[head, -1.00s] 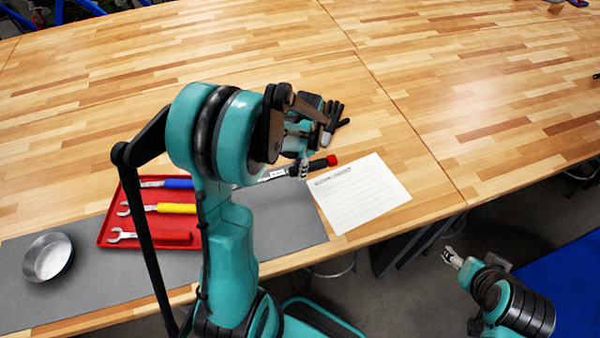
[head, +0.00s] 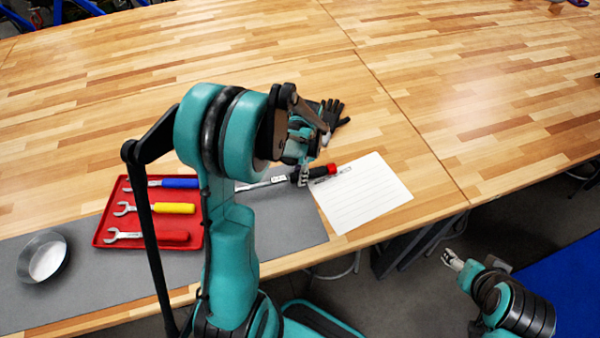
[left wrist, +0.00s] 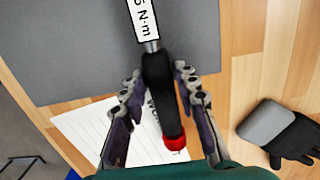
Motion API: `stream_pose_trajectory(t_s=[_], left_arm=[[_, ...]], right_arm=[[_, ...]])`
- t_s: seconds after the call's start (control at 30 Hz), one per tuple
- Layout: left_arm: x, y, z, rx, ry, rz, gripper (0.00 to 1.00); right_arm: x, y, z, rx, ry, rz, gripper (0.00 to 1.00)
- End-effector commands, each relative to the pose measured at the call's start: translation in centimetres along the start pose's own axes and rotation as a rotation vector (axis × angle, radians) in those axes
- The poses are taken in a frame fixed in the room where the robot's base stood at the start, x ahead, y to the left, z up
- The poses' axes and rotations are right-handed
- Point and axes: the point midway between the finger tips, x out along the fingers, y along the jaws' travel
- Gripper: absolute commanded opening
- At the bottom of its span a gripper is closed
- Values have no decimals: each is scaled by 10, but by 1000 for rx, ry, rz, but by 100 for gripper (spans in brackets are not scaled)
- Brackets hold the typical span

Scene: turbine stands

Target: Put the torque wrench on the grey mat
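The torque wrench (head: 318,171) has a steel shaft, a white label, a black handle and a red end. Its labelled shaft lies over the grey mat (head: 290,228), while its handle extends past the mat's edge toward the paper; its far end is hidden behind my left arm. My left gripper (head: 303,180) is down at the handle. In the left wrist view, the fingers of this gripper (left wrist: 162,80) are open on either side of the black handle (left wrist: 160,88), with small gaps. My right gripper (head: 452,259) is off the table at the lower right, away from the wrench.
A red tray (head: 112,228) with several wrenches and a metal bowl (head: 62,265) are on the mat's left part. A lined white sheet (head: 365,195) lies right of the mat. Dark gloves (head: 332,112) lie behind the gripper.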

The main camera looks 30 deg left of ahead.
Motion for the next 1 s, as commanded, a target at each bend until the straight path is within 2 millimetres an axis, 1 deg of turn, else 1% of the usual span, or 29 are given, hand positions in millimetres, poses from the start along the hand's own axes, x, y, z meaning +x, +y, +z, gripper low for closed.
stream_pose_trajectory(t_s=[0.33,0.47,0.53,0.57,0.8,0.9,1.0], left_arm=[[-1,0,0,0,-1,0,45],[-10,0,1,0,-1,0,45],[-19,0,2,0,-1,0,45],[-25,0,2,0,-1,0,45],[-82,0,2,0,-2,0,45],[-102,0,1,0,-2,0,45],[-118,0,1,0,-2,0,45]], right_arm=[[-1,0,-1,0,0,0,63],[-8,0,-6,0,0,0,63],[-15,0,-11,0,0,0,63],[-15,0,-11,0,0,0,63],[-26,0,-18,0,0,0,63],[-29,0,-21,0,0,0,63],[-32,0,-23,0,0,0,63]])
